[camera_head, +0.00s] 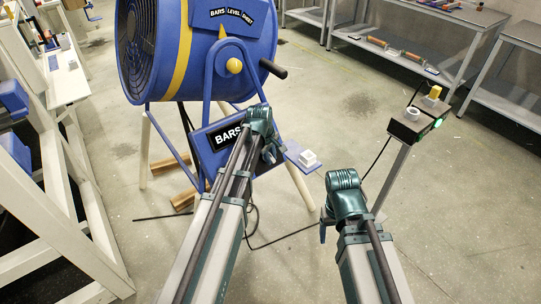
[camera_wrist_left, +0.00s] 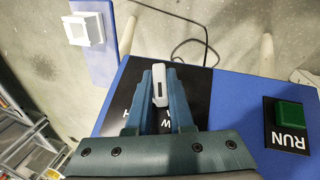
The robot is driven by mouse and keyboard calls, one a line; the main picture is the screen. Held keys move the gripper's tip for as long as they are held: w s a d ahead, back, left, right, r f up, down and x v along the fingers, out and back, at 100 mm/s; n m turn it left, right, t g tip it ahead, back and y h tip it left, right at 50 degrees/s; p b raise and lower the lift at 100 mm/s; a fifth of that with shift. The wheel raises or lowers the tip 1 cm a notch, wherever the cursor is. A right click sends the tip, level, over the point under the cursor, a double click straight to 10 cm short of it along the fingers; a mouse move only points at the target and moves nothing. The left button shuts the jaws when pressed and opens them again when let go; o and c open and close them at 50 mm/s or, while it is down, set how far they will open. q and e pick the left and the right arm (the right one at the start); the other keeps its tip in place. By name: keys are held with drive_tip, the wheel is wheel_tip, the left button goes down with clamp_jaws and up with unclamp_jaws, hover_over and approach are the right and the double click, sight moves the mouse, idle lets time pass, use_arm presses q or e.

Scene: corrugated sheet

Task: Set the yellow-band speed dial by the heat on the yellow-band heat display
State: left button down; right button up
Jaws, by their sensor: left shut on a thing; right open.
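The blue fan drum (camera_head: 205,50) with a yellow band stands at upper left in the head view. Below it is a blue control box (camera_head: 208,150) with a black sign, partly hidden by my left arm. In the left wrist view my left gripper (camera_wrist_left: 161,74) is shut on a pale grey dial (camera_wrist_left: 160,88) with a dark mark, on a black panel with partly hidden letters. My left gripper (camera_head: 272,150) also shows at the control box in the head view. My right gripper (camera_head: 326,222) hangs low over open floor, away from the box.
A green RUN button (camera_wrist_left: 289,116) sits beside the dial. A white square block (camera_wrist_left: 84,30) is on a blue plate. A post at right carries a dark box (camera_head: 408,127) with green lights, too small to read. Benches flank the floor; a cable lies across it.

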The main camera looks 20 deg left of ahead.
use_arm(q)
drive_tip(key=shift+w+d+m+g+y, duration=0.1)
drive_tip(key=shift+w+m+g+y, duration=0.1)
drive_tip(key=shift+m+g+y, duration=1)
drive_tip(key=shift+g, duration=0.4)
drive_tip(key=shift+d+f+m+g+y+b, duration=0.15)
drive_tip(key=shift+m+g+y+b, duration=0.2)
drive_tip(key=shift+m+g+y, duration=0.3)
drive_tip(key=shift+s+m+g+y+b, duration=0.1)
drive_tip(key=shift+m+g+y+b, duration=0.45)
drive_tip(key=shift+g+y, duration=0.1)
drive_tip(key=c, duration=0.8)
unclamp_jaws()
drive_tip(key=shift+r, duration=0.25)
